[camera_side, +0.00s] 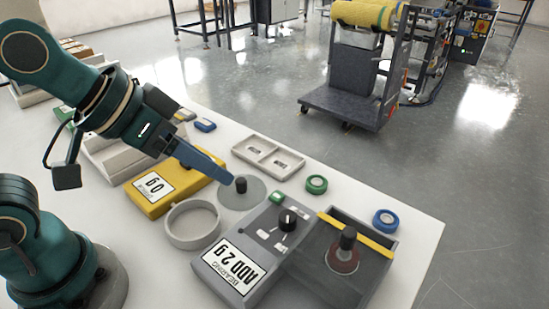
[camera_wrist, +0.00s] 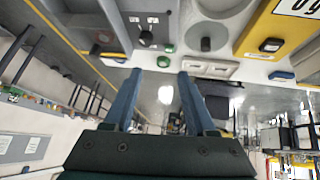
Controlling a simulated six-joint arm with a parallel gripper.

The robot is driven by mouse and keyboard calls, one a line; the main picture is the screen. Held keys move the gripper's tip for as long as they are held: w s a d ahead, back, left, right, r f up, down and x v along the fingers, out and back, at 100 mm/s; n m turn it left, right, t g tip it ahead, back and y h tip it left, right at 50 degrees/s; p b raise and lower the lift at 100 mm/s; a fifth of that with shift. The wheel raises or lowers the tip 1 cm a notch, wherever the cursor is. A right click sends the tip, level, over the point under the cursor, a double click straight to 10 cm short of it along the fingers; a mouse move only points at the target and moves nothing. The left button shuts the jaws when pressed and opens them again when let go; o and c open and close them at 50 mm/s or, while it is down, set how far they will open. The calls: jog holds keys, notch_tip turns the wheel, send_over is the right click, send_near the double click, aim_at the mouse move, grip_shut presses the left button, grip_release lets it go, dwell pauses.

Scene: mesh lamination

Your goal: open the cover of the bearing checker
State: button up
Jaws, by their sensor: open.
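The bearing checker (camera_side: 237,265) is a grey box with a display reading "BEARING ADD 2 g", standing at the front right of the table in the side view. On its right is a dark chamber (camera_side: 320,272) with a yellow strip (camera_side: 356,234) along its back. A black knob (camera_side: 348,238) stands over it, and a reddish ring shows below. The cover looks down over the chamber, though its see-through surface is hard to make out. My gripper (camera_side: 228,178) is open and empty, up and left of the checker. Its spread blue fingers also show in the wrist view (camera_wrist: 160,76).
A yellow scale (camera_side: 150,205) reads "0 g". Near it are a grey disc with a black knob (camera_side: 254,196), a round grey dish (camera_side: 172,237) and a two-part tray (camera_side: 282,172). Green (camera_side: 316,184) and blue (camera_side: 385,221) tape rolls lie behind the checker.

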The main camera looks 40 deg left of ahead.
jog(key=s+a+n+g+y, duration=0.1)
jog(key=s+a+y, duration=0.1)
jog(key=s+a, duration=0.4)
jog(key=w+a+m+y, duration=0.1)
jog(key=m, duration=0.1)
jog(key=w+a+r+m+y, duration=0.1)
jog(key=w+a+m, duration=0.1)
jog(key=shift+w+a+t, duration=0.2)
jog(key=shift+w+t, duration=0.1)
jog(key=shift+t, duration=0.1)
